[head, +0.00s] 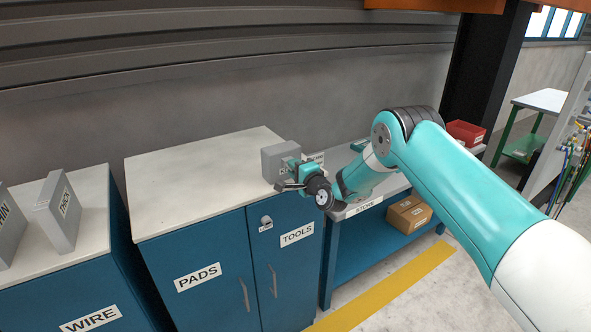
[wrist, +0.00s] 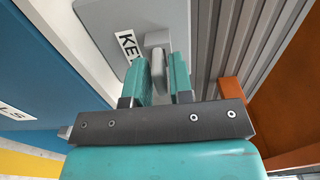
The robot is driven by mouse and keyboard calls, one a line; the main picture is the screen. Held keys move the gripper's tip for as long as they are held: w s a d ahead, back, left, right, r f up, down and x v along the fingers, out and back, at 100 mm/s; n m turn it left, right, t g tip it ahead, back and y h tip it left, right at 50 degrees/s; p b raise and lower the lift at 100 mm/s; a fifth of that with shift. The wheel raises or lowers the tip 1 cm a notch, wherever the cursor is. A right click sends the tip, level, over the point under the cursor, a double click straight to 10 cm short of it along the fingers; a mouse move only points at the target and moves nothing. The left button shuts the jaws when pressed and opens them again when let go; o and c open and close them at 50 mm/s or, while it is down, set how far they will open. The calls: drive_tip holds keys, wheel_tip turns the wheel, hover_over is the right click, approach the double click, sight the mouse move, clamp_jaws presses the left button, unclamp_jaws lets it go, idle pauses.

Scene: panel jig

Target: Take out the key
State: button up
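A small grey box (head: 278,161) stands at the right end of the cabinet top. In the wrist view the grey box (wrist: 95,15) has a white label that reads "KE", the rest hidden. A grey handle (wrist: 158,62) sticks out from its face. My gripper (wrist: 160,72) has its teal fingers on either side of this handle, close against it, and looks shut on it. In the head view my gripper (head: 291,178) is at the front of the box. No key is visible, and the box's inside is hidden.
Grey cases stand on the WIRE cabinet (head: 70,275) at left.

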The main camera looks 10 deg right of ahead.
drive_tip(key=shift+o, duration=1.3)
drive_tip(key=b+v, duration=1.2)
drive_tip(key=v, duration=0.5)
drive_tip(key=shift+s+b, duration=0.2)
drive_tip(key=shift+b, duration=0.15)
drive_tip(key=shift+r, duration=0.1)
